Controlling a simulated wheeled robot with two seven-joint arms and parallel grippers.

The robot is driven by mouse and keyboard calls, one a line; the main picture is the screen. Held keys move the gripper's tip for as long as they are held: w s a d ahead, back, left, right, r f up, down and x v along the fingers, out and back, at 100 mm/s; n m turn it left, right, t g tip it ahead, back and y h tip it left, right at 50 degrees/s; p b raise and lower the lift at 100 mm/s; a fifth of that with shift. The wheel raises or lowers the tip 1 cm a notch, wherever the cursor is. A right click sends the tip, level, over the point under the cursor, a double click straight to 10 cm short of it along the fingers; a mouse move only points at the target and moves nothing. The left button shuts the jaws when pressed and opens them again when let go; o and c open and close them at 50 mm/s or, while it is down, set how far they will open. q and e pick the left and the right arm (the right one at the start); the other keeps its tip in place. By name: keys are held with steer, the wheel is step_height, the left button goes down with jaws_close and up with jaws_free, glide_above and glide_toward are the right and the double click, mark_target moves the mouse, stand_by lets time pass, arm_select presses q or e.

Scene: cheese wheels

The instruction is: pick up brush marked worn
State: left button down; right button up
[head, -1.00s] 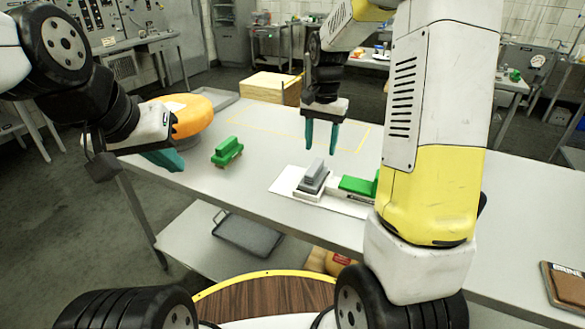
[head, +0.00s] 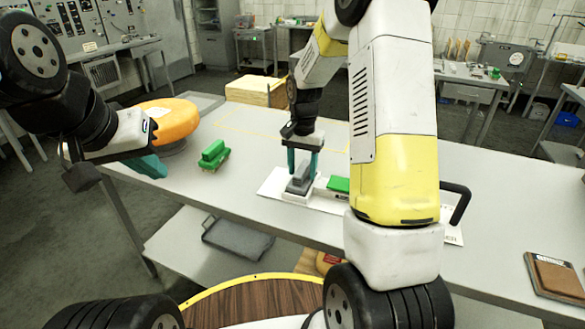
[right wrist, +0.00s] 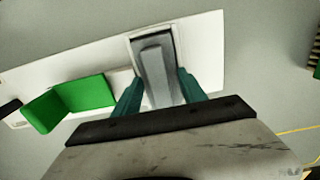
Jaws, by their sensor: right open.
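A grey brush (head: 300,184) with a raised handle sits in a white holder on a white board (head: 270,183). It also shows in the right wrist view (right wrist: 157,70). My right gripper (head: 303,172) is open and lowered over it, with one teal finger on each side of the handle. A green brush (head: 339,184) lies on the same board, partly hidden by my right arm. Another green brush (head: 213,154) stands alone on the table at left. I cannot read a worn mark on any of them. My left gripper (head: 150,168) hangs near the table's left edge, away from the brushes.
An orange cheese wheel (head: 168,120) stands on the table (head: 235,200) behind my left gripper. A wooden box (head: 255,91) is at the back edge. A brown clipboard-like item (head: 556,275) lies at far right.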

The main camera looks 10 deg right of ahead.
mark_target(303, 170)
jaws_close()
steer(key=shift+r, duration=0.1)
steer(key=shift+r, duration=0.45)
steer(key=r, duration=0.1)
steer(key=s+r, duration=0.1)
steer(key=shift+r, duration=0.35)
steer(key=s+a+r, duration=0.1)
steer(key=s+a, duration=0.1)
steer(key=s, duration=1.3)
steer(key=shift+r, duration=0.15)
